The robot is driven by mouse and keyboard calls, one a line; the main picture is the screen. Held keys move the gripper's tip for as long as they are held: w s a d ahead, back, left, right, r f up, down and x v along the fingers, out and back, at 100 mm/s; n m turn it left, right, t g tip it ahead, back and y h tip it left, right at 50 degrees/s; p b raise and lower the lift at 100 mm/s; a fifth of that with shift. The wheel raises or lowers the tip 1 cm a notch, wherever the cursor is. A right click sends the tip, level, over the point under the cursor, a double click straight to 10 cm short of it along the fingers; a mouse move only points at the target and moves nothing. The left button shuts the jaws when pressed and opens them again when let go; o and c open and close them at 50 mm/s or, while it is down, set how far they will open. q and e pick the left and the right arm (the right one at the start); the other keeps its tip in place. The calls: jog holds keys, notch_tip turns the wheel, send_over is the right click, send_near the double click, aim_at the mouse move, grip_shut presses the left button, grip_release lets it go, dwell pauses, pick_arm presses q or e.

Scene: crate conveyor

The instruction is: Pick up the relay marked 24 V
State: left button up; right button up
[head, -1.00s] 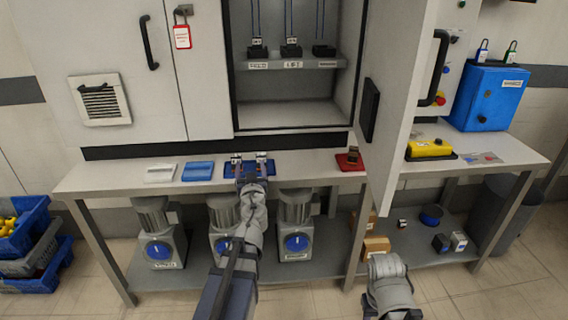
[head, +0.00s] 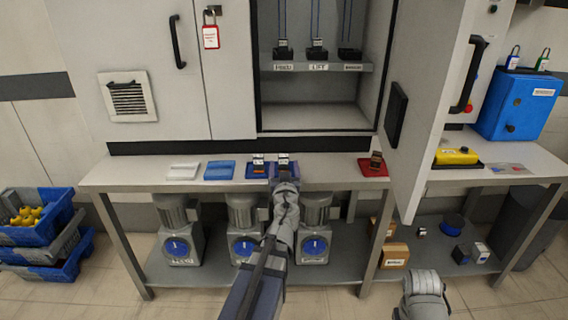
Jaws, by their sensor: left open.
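Two small relays with pale tops stand on a dark blue tray (head: 247,173) on the bench. The left relay (head: 258,163) stands clear; the right relay (head: 284,160) is just beyond my left gripper. A third, brownish relay (head: 376,160) stands on a red tray (head: 367,171). Their markings are too small to read, so I cannot tell which is 24 V. My left gripper (head: 284,168) is open, low over the right edge of the dark blue tray and in line with the right relay. Its fingertips are hard to make out.
A white tray (head: 183,173) and a lighter blue tray (head: 219,170) lie to the left on the bench (head: 130,178). The open cabinet door (head: 430,130) stands over the bench right of the red tray. A yellow box (head: 456,157) lies beyond it.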

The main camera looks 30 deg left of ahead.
aim_at(283, 154)
pick_arm(q)
jog(key=shift+x, duration=3.95)
jog(key=shift+c, duration=0.4)
grip_shut()
